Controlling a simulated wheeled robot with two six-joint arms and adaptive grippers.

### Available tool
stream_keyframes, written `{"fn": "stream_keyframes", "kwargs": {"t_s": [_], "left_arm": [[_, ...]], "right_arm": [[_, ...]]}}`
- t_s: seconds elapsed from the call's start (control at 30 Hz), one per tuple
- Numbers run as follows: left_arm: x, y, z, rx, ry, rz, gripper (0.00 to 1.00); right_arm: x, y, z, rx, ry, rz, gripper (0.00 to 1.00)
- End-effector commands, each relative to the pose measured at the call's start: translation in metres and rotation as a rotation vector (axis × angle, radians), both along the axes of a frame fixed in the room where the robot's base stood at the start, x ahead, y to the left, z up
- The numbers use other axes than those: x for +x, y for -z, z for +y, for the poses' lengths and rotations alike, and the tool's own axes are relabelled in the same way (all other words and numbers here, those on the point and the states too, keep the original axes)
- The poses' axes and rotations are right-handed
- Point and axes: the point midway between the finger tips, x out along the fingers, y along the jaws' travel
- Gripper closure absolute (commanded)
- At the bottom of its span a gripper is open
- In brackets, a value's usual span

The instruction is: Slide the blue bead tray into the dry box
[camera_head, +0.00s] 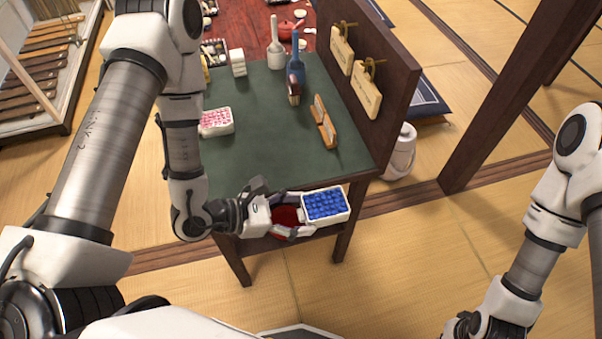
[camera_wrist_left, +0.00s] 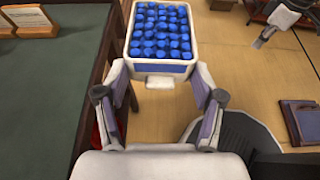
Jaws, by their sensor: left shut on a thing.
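The blue bead tray (camera_head: 326,205) is a small white tray filled with blue beads. My left gripper (camera_head: 306,216) is shut on the near end of the tray and holds it off the front edge of the green-topped table. In the left wrist view the tray (camera_wrist_left: 160,68) juts out ahead, with the gripper's fingers (camera_wrist_left: 162,84) on either side of its near end. My right arm is at the lower right, its gripper mostly cut off by the frame. I cannot make out which thing is the dry box.
The green table (camera_head: 255,150) holds a tray of pink beads (camera_head: 217,122), a wooden stand (camera_head: 324,122) and bottle-like items. A dark panel with hanging wooden tags (camera_head: 367,92) borders its right side. A red object (camera_head: 287,217) shows below its front edge. The tatami floor in front is clear.

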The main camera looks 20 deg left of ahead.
Motion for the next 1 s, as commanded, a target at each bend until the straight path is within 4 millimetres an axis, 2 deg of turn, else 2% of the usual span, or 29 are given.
{"fn": "stream_keyframes", "kwargs": {"t_s": [0.13,0.23,0.37,0.47,0.57,0.7,0.83,1.0], "left_arm": [[-0.004,-0.002,-0.003,0.000,0.000,-0.003,0.76],[0.006,-0.010,0.002,-0.002,-0.020,-0.007,0.76],[0.039,-0.036,0.021,-0.003,-0.085,-0.016,0.76],[0.070,-0.056,0.043,-0.005,-0.115,-0.016,0.76],[0.090,-0.062,0.062,-0.004,-0.110,-0.010,0.76],[0.100,-0.049,0.080,0.000,-0.072,-0.002,0.76],[0.093,-0.032,0.080,0.000,-0.029,0.001,0.76],[0.090,-0.029,0.079,-0.001,-0.029,-0.002,0.76]], "right_arm": [[0.000,-0.005,0.000,0.000,0.000,0.000,1.00],[0.000,-0.004,0.000,0.000,0.000,0.001,1.00],[0.000,-0.004,0.000,0.000,0.000,0.001,1.00],[0.000,-0.004,0.000,0.000,0.000,0.001,1.00],[0.000,-0.004,0.000,0.000,0.000,0.001,1.00],[0.000,-0.004,0.000,0.000,0.000,0.000,1.00],[0.000,-0.004,0.000,0.000,0.000,0.000,1.00],[0.000,-0.004,0.000,0.000,0.000,0.000,1.00]]}}
